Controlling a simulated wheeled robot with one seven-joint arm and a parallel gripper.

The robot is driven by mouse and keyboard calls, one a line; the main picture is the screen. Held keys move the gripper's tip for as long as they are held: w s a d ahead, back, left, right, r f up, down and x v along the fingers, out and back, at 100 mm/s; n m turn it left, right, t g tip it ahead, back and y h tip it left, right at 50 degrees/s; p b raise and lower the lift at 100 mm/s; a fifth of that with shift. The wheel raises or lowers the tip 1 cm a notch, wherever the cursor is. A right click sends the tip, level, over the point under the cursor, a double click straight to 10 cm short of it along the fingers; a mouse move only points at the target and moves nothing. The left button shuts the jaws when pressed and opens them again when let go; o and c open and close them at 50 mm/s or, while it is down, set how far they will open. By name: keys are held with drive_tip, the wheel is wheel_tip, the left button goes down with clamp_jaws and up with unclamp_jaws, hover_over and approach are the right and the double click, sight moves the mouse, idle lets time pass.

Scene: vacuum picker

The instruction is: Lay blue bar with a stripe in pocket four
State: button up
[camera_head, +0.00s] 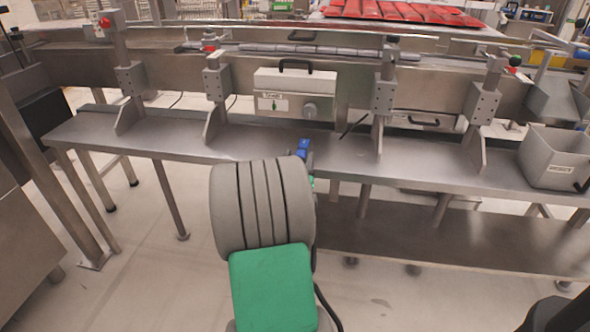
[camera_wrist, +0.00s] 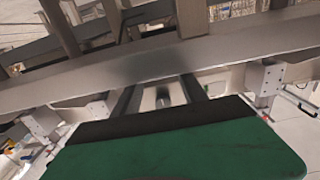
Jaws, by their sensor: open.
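A small blue piece (camera_head: 303,147) shows in the head view just beyond my arm, at the front part of the steel shelf. It may be the blue bar, but I cannot make out a stripe or tell whether it lies on the shelf. My gripper (camera_wrist: 160,92) is open in the wrist view, with two dark fingers apart and no bar visible between them. In the head view my own arm hides most of the gripper. I cannot make out pocket four or any pocketed tray in either view.
The long steel shelf (camera_head: 420,163) runs across the head view, with upright brackets (camera_head: 217,95) along it. A grey labelled bin (camera_head: 555,158) stands at its right end. A handled box (camera_head: 295,92) is behind the shelf. Red packs (camera_head: 400,12) lie at the back.

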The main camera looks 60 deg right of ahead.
drive_tip(key=v, duration=0.9)
drive_tip(key=w+a+f+n+g+y, duration=0.15)
drive_tip(key=w+a+f+y, duration=0.3)
drive_tip(key=a, duration=0.55)
drive_tip(key=w+a+f+n+t+y, duration=0.1)
drive_tip(key=w+a+f+n+y, duration=0.35)
drive_tip(key=a, duration=0.65)
drive_tip(key=s+a+n+g+y, duration=0.2)
drive_tip(key=s+a+n+y, duration=0.1)
drive_tip(key=a, duration=0.7)
drive_tip(key=s+a+n+g+y, duration=0.2)
drive_tip(key=s+a+n+y, duration=0.2)
drive_tip(key=a, duration=0.6)
drive_tip(key=shift+s+a+y+b, duration=0.15)
drive_tip(key=shift+s+y+b, duration=0.2)
drive_tip(key=shift+s, duration=0.45)
